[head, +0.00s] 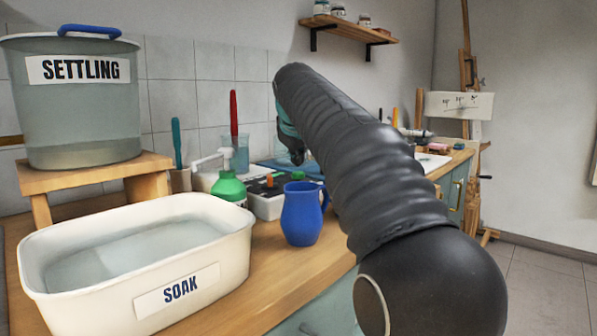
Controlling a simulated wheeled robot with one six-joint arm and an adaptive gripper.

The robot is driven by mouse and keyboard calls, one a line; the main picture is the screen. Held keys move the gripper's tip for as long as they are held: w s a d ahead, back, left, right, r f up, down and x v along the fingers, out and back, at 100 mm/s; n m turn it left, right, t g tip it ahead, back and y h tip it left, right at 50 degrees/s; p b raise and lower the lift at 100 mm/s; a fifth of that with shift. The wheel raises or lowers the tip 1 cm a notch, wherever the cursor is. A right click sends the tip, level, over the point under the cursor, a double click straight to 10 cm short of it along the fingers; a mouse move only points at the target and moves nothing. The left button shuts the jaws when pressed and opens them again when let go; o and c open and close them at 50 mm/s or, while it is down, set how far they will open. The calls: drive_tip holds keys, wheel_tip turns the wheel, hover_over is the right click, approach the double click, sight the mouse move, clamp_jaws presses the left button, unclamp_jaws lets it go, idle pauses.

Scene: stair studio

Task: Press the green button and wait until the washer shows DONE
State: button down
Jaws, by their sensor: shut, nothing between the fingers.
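A low white box with a dark top (266,207), which looks like the washer, stands on the wooden counter behind the blue jug. A small green spot (297,175) shows at its right back; I cannot tell whether it is the green button. No display or DONE text can be read from here. My gripper (297,158) is small and dark, partly hidden behind my arm, pointing down above the box's right back side. It is shut and empty. I cannot tell whether it touches anything.
A blue jug (301,215) stands in front of the box. A green pump bottle (229,187) is at its left. The water-filled SOAK tub (210,287) and the SETTLING bucket (80,130) on a wooden stand (90,174) fill the left. A wall shelf (345,28) hangs above.

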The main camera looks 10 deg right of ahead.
sight(298, 173)
drive_tip(key=shift+r, duration=0.1)
wheel_tip(298, 173, up, 3)
drive_tip(key=p, duration=0.3)
drive_tip(key=shift+r+b, duration=0.3)
drive_tip(key=shift+r, duration=0.6)
